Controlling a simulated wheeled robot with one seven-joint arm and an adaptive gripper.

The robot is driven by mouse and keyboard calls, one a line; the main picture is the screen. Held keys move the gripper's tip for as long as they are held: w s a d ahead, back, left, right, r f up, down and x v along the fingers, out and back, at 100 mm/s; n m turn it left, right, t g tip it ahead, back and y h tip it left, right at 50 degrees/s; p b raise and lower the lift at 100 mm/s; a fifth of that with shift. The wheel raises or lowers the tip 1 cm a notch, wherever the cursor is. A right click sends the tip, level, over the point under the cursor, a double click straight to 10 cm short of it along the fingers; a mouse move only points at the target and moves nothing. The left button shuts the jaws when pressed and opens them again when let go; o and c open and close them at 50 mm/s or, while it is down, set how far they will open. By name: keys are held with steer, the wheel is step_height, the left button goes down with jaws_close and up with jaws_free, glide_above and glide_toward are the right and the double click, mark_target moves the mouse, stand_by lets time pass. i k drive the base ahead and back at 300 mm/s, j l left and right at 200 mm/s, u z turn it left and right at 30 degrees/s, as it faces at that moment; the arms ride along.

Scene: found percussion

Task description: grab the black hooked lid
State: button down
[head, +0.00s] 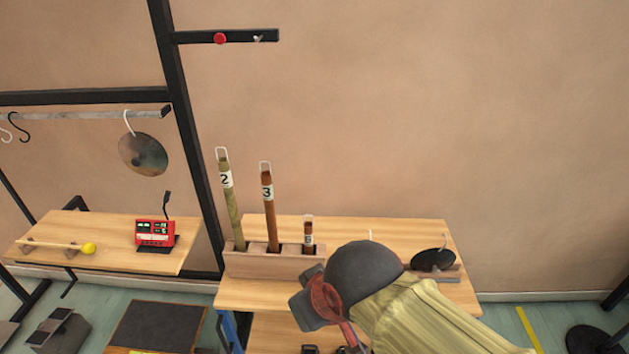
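My arm, with a dark rounded joint and a pale yellow sleeve, crosses in front of the table, left of and nearer than the lid. My wrist (322,300) is apart from the lid in the picture. Dark parts show below it at the bottom edge, but the fingers cannot be made out clearly. Nothing held is visible.
A white hook tip (370,235) shows behind my arm; what it belongs to is hidden. A wooden block (275,264) holds numbered tubes at the table's left. A mottled disc (143,154) hangs from a rail. A side table holds a mallet (60,246) and a red device (155,233).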

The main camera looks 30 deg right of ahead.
mark_target(434, 261)
steer(key=z, duration=1.9)
steer(key=j+z, duration=0.25)
steer(key=j, duration=0.15)
steer(key=j+z, duration=0.25)
steer(key=j, duration=0.2)
steer(key=i, duration=0.05)
